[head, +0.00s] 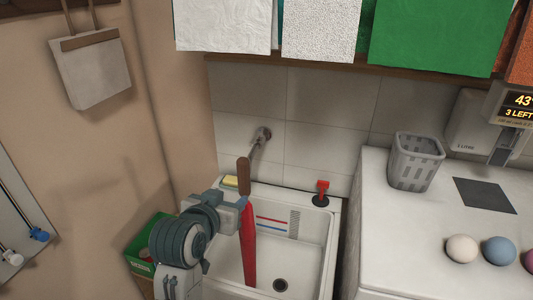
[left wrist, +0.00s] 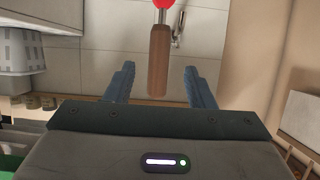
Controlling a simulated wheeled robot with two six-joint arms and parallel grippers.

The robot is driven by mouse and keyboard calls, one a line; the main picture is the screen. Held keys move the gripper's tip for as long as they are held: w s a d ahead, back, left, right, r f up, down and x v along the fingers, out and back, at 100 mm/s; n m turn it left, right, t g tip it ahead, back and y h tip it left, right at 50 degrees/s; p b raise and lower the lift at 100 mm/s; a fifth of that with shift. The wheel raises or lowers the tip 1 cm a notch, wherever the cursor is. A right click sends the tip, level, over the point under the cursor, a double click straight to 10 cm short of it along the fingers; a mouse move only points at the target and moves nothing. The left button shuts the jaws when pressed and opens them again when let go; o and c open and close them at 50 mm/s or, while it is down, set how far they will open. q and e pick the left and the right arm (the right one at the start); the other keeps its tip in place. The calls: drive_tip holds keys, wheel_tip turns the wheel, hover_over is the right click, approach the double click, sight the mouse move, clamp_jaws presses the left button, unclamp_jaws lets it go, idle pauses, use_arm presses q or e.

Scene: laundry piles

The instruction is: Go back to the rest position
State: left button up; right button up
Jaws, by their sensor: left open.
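My left gripper (head: 240,203) is over the sink in the head view, with its arm coming up from the bottom. It is open. A red tool with a brown wooden handle (head: 243,174) stands nearly upright by its fingers, and its red part (head: 248,250) reaches down in front of the basin. In the left wrist view the handle (left wrist: 158,62) shows between the two spread fingers (left wrist: 160,78), with visible gaps on both sides. I cannot tell what the tool rests on. My right gripper is not in view.
The white sink (head: 312,255) has a tap (head: 262,135), a yellow sponge (head: 230,181) and a red-topped plug (head: 321,192). A white counter (head: 400,240) at right holds a grey basket (head: 414,162) and several balls. A green box (head: 138,249) stands left. Cloths (head: 440,35) hang above.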

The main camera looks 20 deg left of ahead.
use_arm(q)
drive_tip(key=s+a+f+g, duration=0.2)
drive_tip(key=s+f+g, duration=0.1)
drive_tip(key=s+f, duration=0.55)
drive_tip(key=s+a+f+g+y, duration=0.1)
drive_tip(key=s+a+f+g, duration=0.15)
drive_tip(key=s+f, duration=0.6)
drive_tip(key=s+a+f+g, duration=0.1)
drive_tip(key=s+f+g, duration=0.3)
drive_tip(key=s+f, duration=0.45)
wheel_tip(320, 180, down, 36)
drive_tip(key=a+g+b, duration=0.2)
drive_tip(key=a+b, duration=0.1)
drive_tip(key=b, duration=0.2)
drive_tip(key=s+f+b, duration=0.2)
drive_tip(key=s+f, duration=0.7)
drive_tip(key=f, duration=0.3)
drive_tip(key=s+a+f+b, duration=0.1)
drive_tip(key=s+f+b, duration=0.2)
drive_tip(key=s+f, duration=0.5)
wheel_tip(320, 180, down, 4)
drive_tip(key=shift+s+g, duration=0.4)
drive_tip(key=shift+g, duration=0.05)
drive_tip(key=shift+a, duration=0.1)
